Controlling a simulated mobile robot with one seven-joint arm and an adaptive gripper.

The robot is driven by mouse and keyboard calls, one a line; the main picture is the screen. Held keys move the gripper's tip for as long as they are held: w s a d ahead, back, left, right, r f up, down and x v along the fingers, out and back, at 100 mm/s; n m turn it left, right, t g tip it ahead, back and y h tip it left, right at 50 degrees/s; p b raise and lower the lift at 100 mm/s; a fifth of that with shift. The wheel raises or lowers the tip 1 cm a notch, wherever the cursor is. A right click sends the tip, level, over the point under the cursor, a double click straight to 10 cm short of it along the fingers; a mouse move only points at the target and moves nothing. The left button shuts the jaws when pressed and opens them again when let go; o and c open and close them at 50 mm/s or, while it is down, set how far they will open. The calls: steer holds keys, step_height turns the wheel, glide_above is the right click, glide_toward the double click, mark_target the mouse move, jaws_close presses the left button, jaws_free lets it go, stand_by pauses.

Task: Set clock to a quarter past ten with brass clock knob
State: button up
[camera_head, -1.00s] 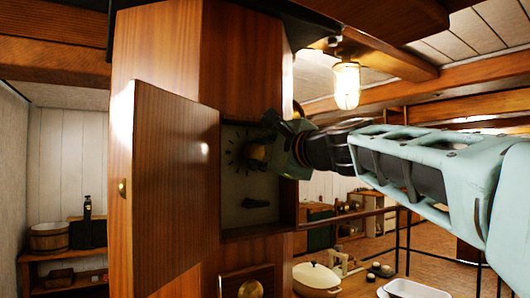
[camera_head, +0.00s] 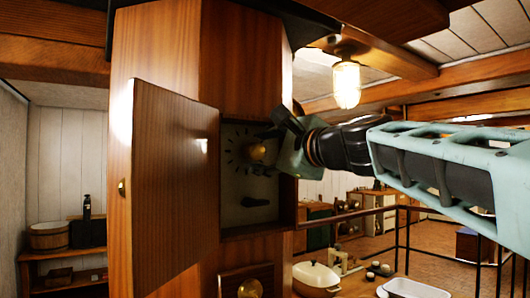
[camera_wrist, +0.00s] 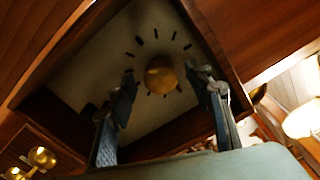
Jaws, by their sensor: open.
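The brass clock knob (camera_head: 257,151) sits in the middle of a pale clock face (camera_head: 232,133) with dark hour marks, inside an open wooden cabinet. My gripper (camera_head: 272,134) is at the upper right of the knob in the head view. In the wrist view the knob (camera_wrist: 160,75) shows between and beyond the two open fingers (camera_wrist: 162,71), with a visible gap on each side. My gripper holds nothing. A hand position cannot be read clearly; small dark marks surround the knob.
The open cabinet door (camera_head: 176,180) stands left of the face. A dark lever (camera_head: 255,202) is on the panel below. The recess walls frame the panel closely. A lit caged lamp (camera_head: 346,85) hangs at upper right. A white pot (camera_head: 316,277) stands at lower right.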

steer(key=v, duration=0.9)
steer(key=shift+s+d, duration=0.1)
steer(key=s+d+f+n+g+h+p, duration=0.1)
steer(key=s+f+n+g+h, duration=0.2)
steer(key=f, duration=0.9)
steer(key=s+d+f+n+g+h, duration=0.15)
steer(key=s+f+n, duration=0.45)
steer(key=f, duration=0.6)
steer(key=s+d+f+n+g+h, duration=0.2)
steer(key=s+d+f+n, duration=0.1)
steer(key=f, duration=0.6)
steer(key=s+d+f+n+g+h, duration=0.3)
steer(key=s+d+f, duration=0.2)
steer(key=s+f, duration=0.3)
steer(key=shift+s+f+n+p, duration=0.25)
steer(key=shift+f+n+p, duration=0.1)
steer(key=shift+f, duration=0.25)
steer(key=shift+a+h, duration=0.15)
steer(key=shift+h, duration=0.1)
